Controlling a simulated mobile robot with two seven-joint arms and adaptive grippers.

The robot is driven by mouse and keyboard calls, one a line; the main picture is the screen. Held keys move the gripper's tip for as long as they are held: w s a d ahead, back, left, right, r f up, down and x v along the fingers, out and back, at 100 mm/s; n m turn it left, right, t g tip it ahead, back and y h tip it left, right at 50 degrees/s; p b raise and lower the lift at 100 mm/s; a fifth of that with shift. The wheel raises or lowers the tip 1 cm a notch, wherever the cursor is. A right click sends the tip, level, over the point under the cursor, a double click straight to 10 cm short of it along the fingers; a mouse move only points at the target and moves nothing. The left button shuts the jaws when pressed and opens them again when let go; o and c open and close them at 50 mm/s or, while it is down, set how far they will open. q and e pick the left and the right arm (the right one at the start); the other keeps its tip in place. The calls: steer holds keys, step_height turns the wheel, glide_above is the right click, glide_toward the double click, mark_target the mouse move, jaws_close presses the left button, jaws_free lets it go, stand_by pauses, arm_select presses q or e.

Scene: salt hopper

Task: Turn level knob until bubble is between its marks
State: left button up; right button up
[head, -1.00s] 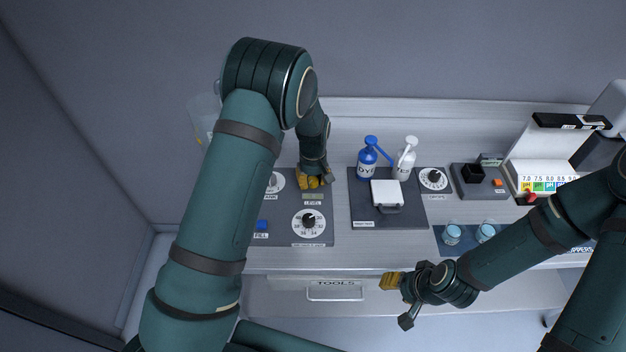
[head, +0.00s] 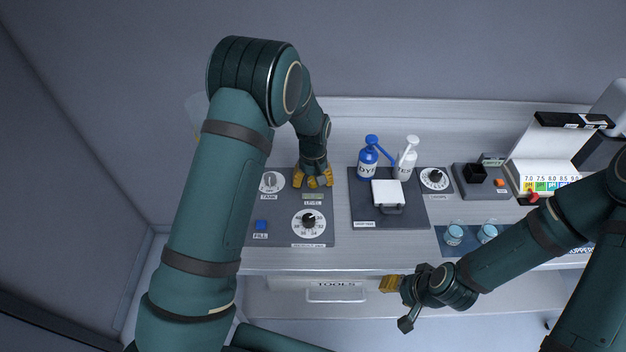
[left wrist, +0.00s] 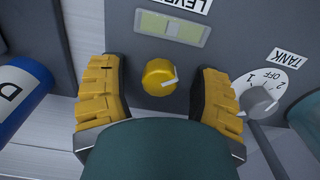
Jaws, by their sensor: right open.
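The yellow level knob (left wrist: 160,77) with a white pointer line shows in the left wrist view, below the greenish level window (left wrist: 172,28). A paler patch lies toward the left of that window; I cannot clearly make out the bubble against its marks. My left gripper (left wrist: 164,88) is open, with one yellow finger on each side of the knob and a visible gap on both sides. In the head view my left gripper (head: 313,181) hides the knob, just above the level window (head: 313,196). My right gripper (head: 396,303) is open and empty in front of the bench.
The tank knob (left wrist: 259,100) is close beside one finger in the left wrist view. A blue bottle (head: 368,160) and a white bottle (head: 405,162) stand right of my left gripper. A large dial (head: 308,222) and a blue fill button (head: 261,225) are nearer the front.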

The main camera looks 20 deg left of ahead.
mark_target(313, 180)
arm_select(q)
steer(key=shift+r, duration=0.1)
step_height(313, 180, up, 12)
stand_by(0.5)
stand_by(0.5)
